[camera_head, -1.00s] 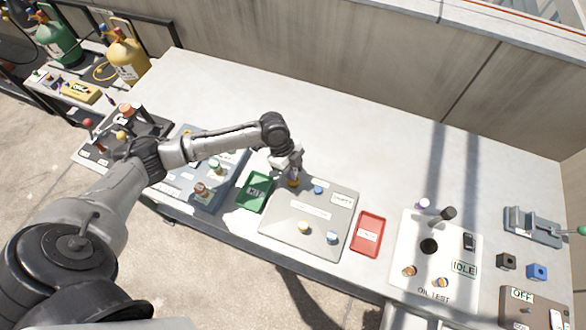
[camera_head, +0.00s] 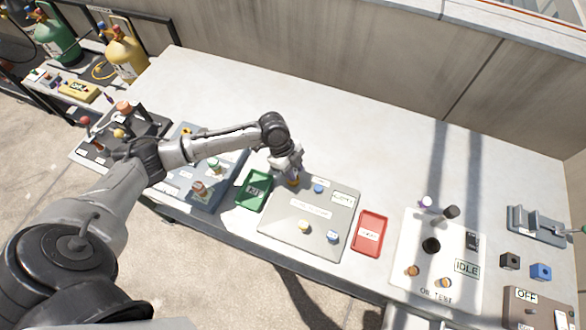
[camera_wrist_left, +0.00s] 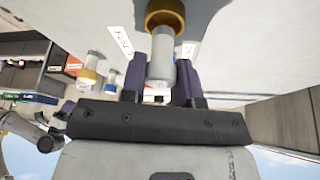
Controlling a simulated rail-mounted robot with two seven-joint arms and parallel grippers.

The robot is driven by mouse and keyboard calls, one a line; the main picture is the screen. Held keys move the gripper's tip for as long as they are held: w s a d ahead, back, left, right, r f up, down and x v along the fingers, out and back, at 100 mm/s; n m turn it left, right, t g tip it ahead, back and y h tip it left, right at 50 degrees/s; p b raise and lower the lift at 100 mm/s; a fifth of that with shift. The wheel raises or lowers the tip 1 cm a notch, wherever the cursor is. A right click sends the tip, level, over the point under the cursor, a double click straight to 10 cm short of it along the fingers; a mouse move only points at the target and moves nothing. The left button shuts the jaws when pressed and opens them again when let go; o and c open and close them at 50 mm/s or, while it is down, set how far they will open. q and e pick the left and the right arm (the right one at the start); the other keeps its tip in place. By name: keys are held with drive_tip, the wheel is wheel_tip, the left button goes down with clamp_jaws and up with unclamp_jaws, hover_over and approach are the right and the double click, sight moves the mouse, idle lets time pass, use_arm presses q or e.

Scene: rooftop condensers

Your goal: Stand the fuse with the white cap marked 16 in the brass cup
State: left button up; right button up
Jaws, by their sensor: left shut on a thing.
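My left gripper (camera_head: 291,172) is low over the back left of the grey board (camera_head: 275,226), with its fingers pointing down. In the left wrist view its dark fingers (camera_wrist_left: 162,85) are shut on a pale grey-white fuse (camera_wrist_left: 162,55). The fuse's far end meets a brass cup (camera_wrist_left: 165,14). I cannot tell whether it is fully seated or just at the rim. The brass also shows under the gripper in the head view (camera_head: 294,182). No number on the fuse's cap is readable. My right gripper is not in view.
The board also bears a blue piece (camera_head: 319,188), a yellow-topped piece (camera_head: 304,227) and a blue-white piece (camera_head: 332,237). A green tray (camera_head: 247,202) lies left, a red tray (camera_head: 362,246) right. The oil test panel (camera_head: 405,285) is farther right. The table behind is clear.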

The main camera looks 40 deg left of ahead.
use_arm(q)
drive_tip(key=shift+p, duration=0.3)
idle(0.5)
idle(0.8)
drive_tip(key=shift+f, duration=0.4)
idle(0.4)
drive_tip(key=shift+f+b, duration=0.65)
drive_tip(key=shift+f, duration=0.2)
drive_tip(key=o, duration=1)
drive_tip(key=shift+r, duration=0.1)
drive_tip(key=v, duration=1.3)
drive_tip(key=shift+a+r+p, duration=0.15)
drive_tip(key=shift+r+p, duration=0.2)
